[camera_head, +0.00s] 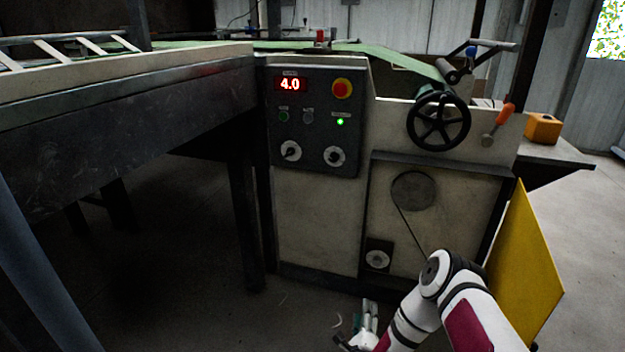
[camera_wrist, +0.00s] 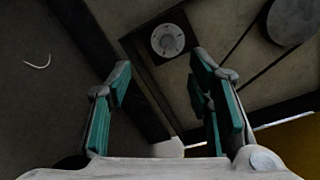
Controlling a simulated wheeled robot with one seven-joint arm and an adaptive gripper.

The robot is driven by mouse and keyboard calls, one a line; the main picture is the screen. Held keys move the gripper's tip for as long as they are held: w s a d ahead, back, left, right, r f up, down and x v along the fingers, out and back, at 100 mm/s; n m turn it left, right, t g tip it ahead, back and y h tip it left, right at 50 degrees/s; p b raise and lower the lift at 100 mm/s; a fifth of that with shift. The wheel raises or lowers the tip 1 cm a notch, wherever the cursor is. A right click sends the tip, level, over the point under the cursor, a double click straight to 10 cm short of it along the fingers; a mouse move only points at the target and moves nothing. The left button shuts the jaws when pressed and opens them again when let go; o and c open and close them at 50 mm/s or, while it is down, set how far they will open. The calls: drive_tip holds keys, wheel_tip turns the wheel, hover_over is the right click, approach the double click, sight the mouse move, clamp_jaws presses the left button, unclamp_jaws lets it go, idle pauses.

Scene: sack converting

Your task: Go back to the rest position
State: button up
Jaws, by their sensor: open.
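My gripper (camera_head: 362,322) is low at the bottom of the head view, in front of the lower part of the sack machine (camera_head: 318,225). In the wrist view my gripper (camera_wrist: 165,95) shows its two teal-lined fingers spread apart with nothing between them. Beyond the fingers are the machine's lower panel with a round knob (camera_wrist: 168,40) and a round disc (camera_wrist: 292,18). My gripper's fingers are small and partly hidden by my own arm in the head view.
A control panel (camera_head: 315,120) shows 4.0 and a green light. A black handwheel (camera_head: 438,121) and an orange-handled lever (camera_head: 497,125) stand out on the right. A yellow panel (camera_head: 525,265) stands beside my arm. Open floor (camera_head: 185,290) lies to the left, under the bench.

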drive_tip(key=w+a+r+n+g+y, duration=0.2)
drive_tip(key=w+r+n, duration=0.3)
drive_tip(key=r, duration=0.2)
drive_tip(key=w+a+r+n+g+y, duration=0.1)
drive_tip(key=w+r+n+y, duration=0.3)
drive_tip(key=r, duration=0.4)
drive_tip(key=s+d+r+n+g+h, duration=0.1)
drive_tip(key=s+r+n+g, duration=0.2)
drive_tip(key=r, duration=0.4)
drive_tip(key=s+r+n+g, duration=0.1)
drive_tip(key=s+r+n, duration=0.25)
drive_tip(key=r, duration=0.35)
drive_tip(key=s+d+r+n+g+h, duration=0.1)
drive_tip(key=s+d+r+n+g, duration=0.25)
drive_tip(key=s+r, duration=0.6)
drive_tip(key=s+d+r+n+g, duration=0.1)
drive_tip(key=s+r+n+g, duration=0.15)
drive_tip(key=s, duration=1.05)
drive_tip(key=s+d+r+n+g+p, duration=0.1)
drive_tip(key=s+r+n, duration=0.15)
drive_tip(key=s, duration=0.95)
drive_tip(key=s+d+r+n+g, duration=0.1)
drive_tip(key=s+r+n+g, duration=0.15)
drive_tip(key=s, duration=1.05)
wheel_tip(320, 180, up, 40)
drive_tip(key=t+p, duration=0.4)
drive_tip(key=p, duration=3.4)
drive_tip(key=shift+r+h, duration=0.15)
drive_tip(key=shift+h, duration=0.25)
drive_tip(key=shift+m, duration=0.25)
